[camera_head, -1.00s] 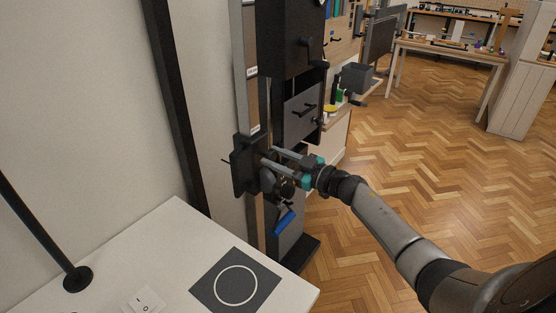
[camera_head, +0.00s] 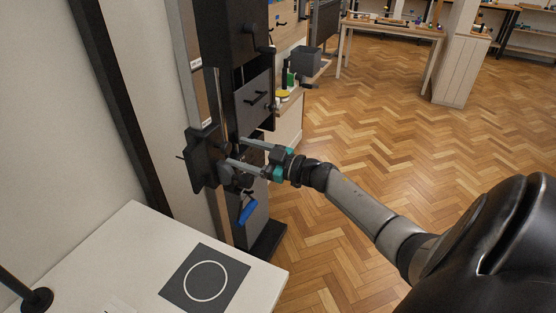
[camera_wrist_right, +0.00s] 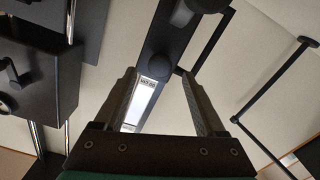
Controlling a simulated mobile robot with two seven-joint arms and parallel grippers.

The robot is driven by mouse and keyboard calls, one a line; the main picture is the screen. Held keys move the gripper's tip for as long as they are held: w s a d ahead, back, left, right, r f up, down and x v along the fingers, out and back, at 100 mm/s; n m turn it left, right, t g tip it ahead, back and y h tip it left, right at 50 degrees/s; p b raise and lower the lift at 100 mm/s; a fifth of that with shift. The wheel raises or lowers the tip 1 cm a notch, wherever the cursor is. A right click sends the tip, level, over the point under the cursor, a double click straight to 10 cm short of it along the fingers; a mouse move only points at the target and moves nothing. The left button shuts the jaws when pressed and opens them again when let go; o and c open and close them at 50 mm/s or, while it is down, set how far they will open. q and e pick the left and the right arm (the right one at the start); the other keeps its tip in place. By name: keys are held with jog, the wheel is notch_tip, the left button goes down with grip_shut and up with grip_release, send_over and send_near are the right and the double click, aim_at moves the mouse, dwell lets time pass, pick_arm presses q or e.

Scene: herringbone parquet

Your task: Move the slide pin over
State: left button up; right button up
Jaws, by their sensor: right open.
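A black carriage block (camera_head: 203,160) sits on the tall upright rail, with a thin pin end showing at its left side. I cannot tell for sure which part is the slide pin. My right gripper (camera_head: 236,151) has its fingers pointing left at the front of the block, open. In the right wrist view the open fingers (camera_wrist_right: 158,73) flank a round black knob (camera_wrist_right: 160,67) that appears at or just beyond the fingertips; I cannot tell whether they touch it. My left gripper is not in view.
A blue-handled lever (camera_head: 246,212) hangs below the block. A dark box with a handle (camera_head: 250,105) is above right. A white table (camera_head: 105,255) with a dark ring-marked square (camera_head: 205,281) lies in front. Parquet floor (camera_head: 390,130) at the right is clear.

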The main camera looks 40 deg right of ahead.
jog(key=p+v, duration=0.1)
jog(key=v, duration=1)
jog(key=shift+p, duration=0.3)
jog(key=s+a+f+m+g+h, duration=0.1)
jog(key=s+f+m+g+h, duration=0.2)
jog(key=f, duration=0.7)
jog(key=s+a+f+m+g+h, duration=0.1)
jog(key=s+f+m+h, duration=0.1)
jog(key=s+f, duration=0.65)
jog(key=s+a+f+m+g+h, duration=0.1)
jog(key=f+m+g+h, duration=0.15)
jog(key=f, duration=1.05)
jog(key=s+a+f+g, duration=0.3)
jog(key=s+a+f, duration=0.2)
jog(key=s, duration=0.3)
jog(key=s+a+f+n+g, duration=0.1)
jog(key=s+a+f+g, duration=0.2)
jog(key=s, duration=0.6)
jog(key=s+a+f+g, duration=0.3)
jog(key=s+a+f, duration=0.4)
jog(key=s+a, duration=0.1)
jog(key=shift+s+a+n, duration=0.35)
jog(key=shift+s+a, duration=0.05)
jog(key=shift+a, duration=0.05)
